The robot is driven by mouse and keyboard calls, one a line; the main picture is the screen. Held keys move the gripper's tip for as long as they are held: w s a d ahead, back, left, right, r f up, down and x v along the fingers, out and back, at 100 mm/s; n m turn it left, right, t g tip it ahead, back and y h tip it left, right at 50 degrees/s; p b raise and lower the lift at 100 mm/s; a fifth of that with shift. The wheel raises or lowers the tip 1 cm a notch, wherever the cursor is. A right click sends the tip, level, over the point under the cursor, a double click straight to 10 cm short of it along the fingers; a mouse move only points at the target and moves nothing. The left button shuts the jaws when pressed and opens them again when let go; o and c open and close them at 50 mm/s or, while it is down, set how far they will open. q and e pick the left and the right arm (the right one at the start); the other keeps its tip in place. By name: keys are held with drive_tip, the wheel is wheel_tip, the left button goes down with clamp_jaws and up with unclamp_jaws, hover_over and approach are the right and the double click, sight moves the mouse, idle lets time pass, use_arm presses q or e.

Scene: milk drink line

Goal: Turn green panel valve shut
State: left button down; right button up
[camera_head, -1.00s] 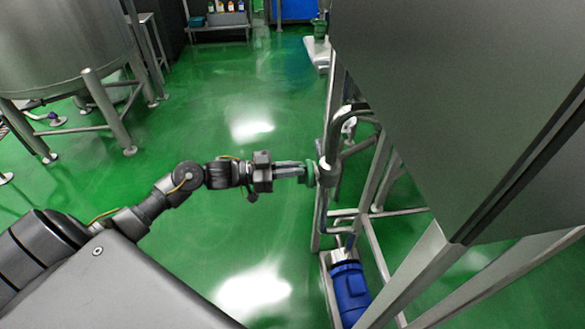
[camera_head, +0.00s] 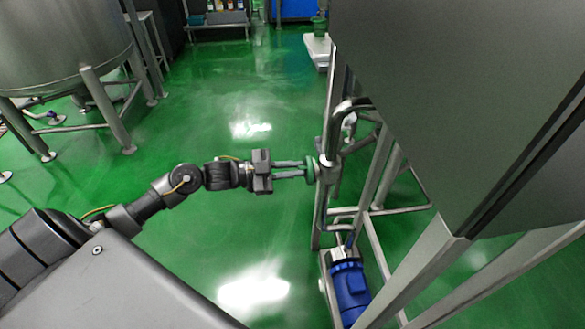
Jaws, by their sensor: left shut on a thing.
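The green valve (camera_head: 311,170) is a small round handle on the grey pipe fitting (camera_head: 328,171), on the near side of the metal frame. My left gripper (camera_head: 305,170) reaches it from the left, with its two fingers parallel. The fingers are shut on the green valve at their tips, one finger above the other. Part of the valve is hidden by the fingertips. My right gripper is not in view.
A large grey panel cabinet (camera_head: 460,110) fills the right side on metal legs. A blue motor (camera_head: 349,290) sits low below the valve. A steel tank (camera_head: 65,45) stands at the upper left. The green floor (camera_head: 215,120) between is clear.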

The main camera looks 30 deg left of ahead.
use_arm(q)
drive_tip(key=m+b, duration=0.1)
drive_tip(key=m, duration=0.1)
drive_tip(key=f+m+b, duration=0.1)
drive_tip(key=m, duration=0.1)
drive_tip(key=s+m+b, duration=0.1)
drive_tip(key=m, duration=0.1)
drive_tip(key=shift+d+f+m, duration=0.2)
drive_tip(key=shift+d+m, duration=0.1)
drive_tip(key=m+b, duration=0.3)
drive_tip(key=shift+d+f, duration=0.1)
drive_tip(key=shift+f, duration=0.25)
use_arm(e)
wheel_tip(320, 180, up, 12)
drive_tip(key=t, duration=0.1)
use_arm(q)
drive_tip(key=m+b, duration=0.2)
drive_tip(key=m, duration=0.1)
drive_tip(key=shift+f, duration=0.15)
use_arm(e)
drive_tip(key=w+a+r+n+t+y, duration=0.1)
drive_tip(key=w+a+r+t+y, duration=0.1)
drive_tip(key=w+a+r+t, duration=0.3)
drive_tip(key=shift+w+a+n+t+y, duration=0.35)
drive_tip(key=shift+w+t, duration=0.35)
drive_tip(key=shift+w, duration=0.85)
use_arm(q)
drive_tip(key=shift+s, duration=0.1)
drive_tip(key=c, duration=1.5)
unclamp_jaws()
